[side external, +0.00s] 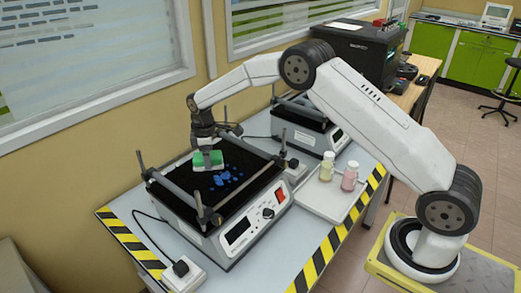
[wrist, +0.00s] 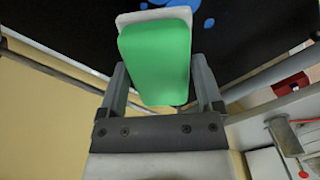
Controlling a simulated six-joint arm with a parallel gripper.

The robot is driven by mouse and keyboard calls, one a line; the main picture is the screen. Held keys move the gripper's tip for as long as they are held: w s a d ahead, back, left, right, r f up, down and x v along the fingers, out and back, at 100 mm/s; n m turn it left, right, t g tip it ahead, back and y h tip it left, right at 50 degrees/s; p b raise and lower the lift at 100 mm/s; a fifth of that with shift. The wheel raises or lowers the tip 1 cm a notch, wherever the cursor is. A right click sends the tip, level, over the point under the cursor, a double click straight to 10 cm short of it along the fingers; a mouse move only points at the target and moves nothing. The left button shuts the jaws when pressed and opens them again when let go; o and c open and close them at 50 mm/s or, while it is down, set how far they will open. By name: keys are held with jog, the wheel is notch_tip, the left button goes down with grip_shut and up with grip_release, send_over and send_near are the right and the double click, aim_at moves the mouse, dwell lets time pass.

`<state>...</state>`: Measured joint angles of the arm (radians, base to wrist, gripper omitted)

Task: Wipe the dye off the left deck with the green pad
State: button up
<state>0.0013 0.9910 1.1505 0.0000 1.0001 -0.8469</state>
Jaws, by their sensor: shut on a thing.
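The green pad (side external: 207,159) has a green body and a pale layer along one side; it also shows large in the wrist view (wrist: 155,60). My gripper (side external: 208,165) is shut on it, with one finger on each side of it in the wrist view (wrist: 160,88). The pad is over the black left deck (side external: 237,153), near its back left part. I cannot tell whether it touches the surface. Blue dye (side external: 222,178) lies in several spots near the middle of the deck, beside the pad. Some blue also shows past the pad in the wrist view (wrist: 188,5).
Clamp bars and upright posts (side external: 206,214) border the deck. A second similar machine (side external: 305,122) stands behind. A white tray (side external: 323,203) with two small bottles, one yellowish (side external: 326,167) and one pink (side external: 349,179), sits to the right. A power block (side external: 184,274) is at the front left.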

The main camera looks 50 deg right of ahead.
aim_at(237, 181)
notch_tip(237, 181, down, 4)
jog(key=shift+f, duration=0.1)
jog(key=shift+s+f, duration=0.3)
jog(key=shift+s, duration=0.35)
jog(key=shift+c, duration=0.5)
jog(key=shift+s, duration=3.1)
jog(key=shift+s+d, duration=0.15)
jog(key=shift+d, duration=0.45)
jog(key=shift+w+d, duration=0.35)
jog(key=shift+w, duration=3.5)
jog(key=shift+d, duration=1.05)
jog(key=shift+s+a, duration=0.1)
jog(key=shift+s, duration=3.75)
notch_tip(237, 181, up, 8)
jog(key=shift+r, duration=0.15)
